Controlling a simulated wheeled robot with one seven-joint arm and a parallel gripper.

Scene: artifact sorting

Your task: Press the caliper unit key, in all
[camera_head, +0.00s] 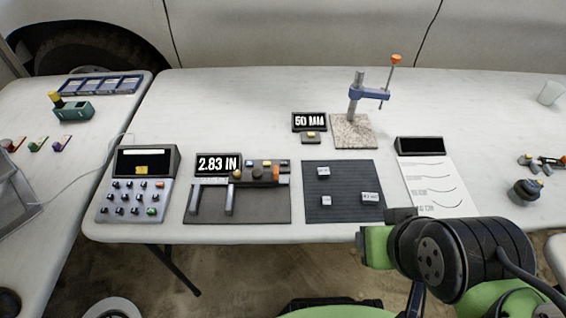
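The caliper (240,185) lies on a dark grey mat (265,212) near the front of the table, left of the middle. Its two grey jaws point toward the front edge. Its display (217,165) stands at its upper left and reads 2.83 IN. Small yellow, dark and orange keys (262,170) sit along its right part; I cannot read which is the unit key. My arm (450,252) is at the lower right, well apart from the caliper. I cannot make out the gripper's fingers there.
A keypad box (131,200) stands left of the caliper. A dark pad (344,208) with several small blocks lies to its right. Behind are a 50 MM display (309,121) and a clamp stand (354,128). A paper sheet (433,178) lies near my arm. The table's back left is clear.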

